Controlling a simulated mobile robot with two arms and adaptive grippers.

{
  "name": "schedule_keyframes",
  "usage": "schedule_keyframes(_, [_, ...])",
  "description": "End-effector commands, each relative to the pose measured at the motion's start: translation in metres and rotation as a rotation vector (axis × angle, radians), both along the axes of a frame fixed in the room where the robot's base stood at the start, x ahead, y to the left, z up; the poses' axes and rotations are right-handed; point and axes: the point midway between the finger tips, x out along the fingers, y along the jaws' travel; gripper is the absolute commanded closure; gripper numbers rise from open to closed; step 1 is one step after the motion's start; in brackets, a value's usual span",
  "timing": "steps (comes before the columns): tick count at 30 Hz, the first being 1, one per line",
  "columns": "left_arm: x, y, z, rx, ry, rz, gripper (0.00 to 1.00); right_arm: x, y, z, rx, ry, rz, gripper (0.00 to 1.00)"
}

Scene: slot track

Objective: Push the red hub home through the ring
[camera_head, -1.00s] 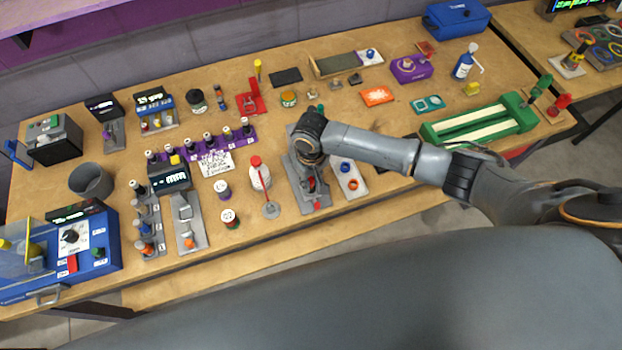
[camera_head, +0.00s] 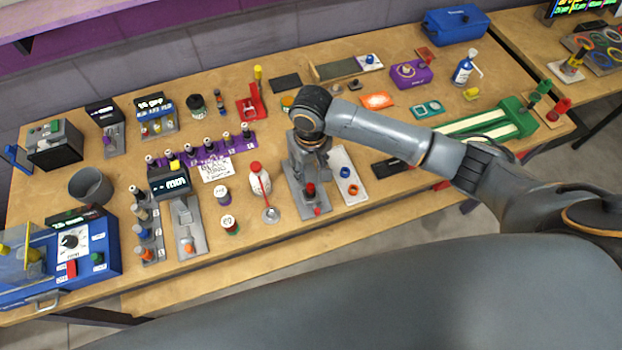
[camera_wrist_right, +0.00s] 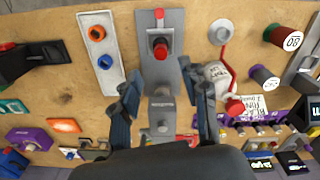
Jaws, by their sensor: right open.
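The red hub (camera_head: 309,190) stands on a grey slotted plate (camera_head: 322,207) near the front edge of the table. In the right wrist view the red hub (camera_wrist_right: 160,50) sits in a dark grey block on the plate, beyond my fingertips. A small red piece (camera_wrist_right: 159,14) is at the plate's end. I cannot clearly make out the ring. My right gripper (camera_wrist_right: 163,98) is open and empty, its fingers on either side of the plate's grey middle part (camera_wrist_right: 162,115). In the head view the right gripper (camera_head: 309,160) points down over the plate behind the hub. My left gripper is not in view.
A pale plate (camera_head: 346,170) with a blue and an orange ring lies close to the right.

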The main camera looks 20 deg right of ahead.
Motion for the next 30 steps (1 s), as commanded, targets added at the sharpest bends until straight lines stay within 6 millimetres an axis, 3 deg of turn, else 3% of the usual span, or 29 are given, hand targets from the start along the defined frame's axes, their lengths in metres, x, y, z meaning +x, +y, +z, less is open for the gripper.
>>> schedule_keyframes(6, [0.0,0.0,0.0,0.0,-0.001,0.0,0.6,0.0,0.0,0.027,0.001,0.0,0.0,0.55])
schedule_keyframes(17, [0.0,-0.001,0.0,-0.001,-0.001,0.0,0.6,0.0,0.0,0.032,0.0,0.002,0.0,0.55])
schedule_keyframes(20, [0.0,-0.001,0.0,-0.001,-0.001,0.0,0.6,0.002,0.0,0.031,0.001,-0.008,0.001,0.76])
schedule_keyframes(24, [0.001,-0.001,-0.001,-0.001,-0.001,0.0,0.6,0.022,0.004,0.032,0.017,-0.1,0.007,1.0])
schedule_keyframes(30, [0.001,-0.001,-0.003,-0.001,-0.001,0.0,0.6,0.082,0.015,0.046,0.057,-0.389,0.054,1.0])
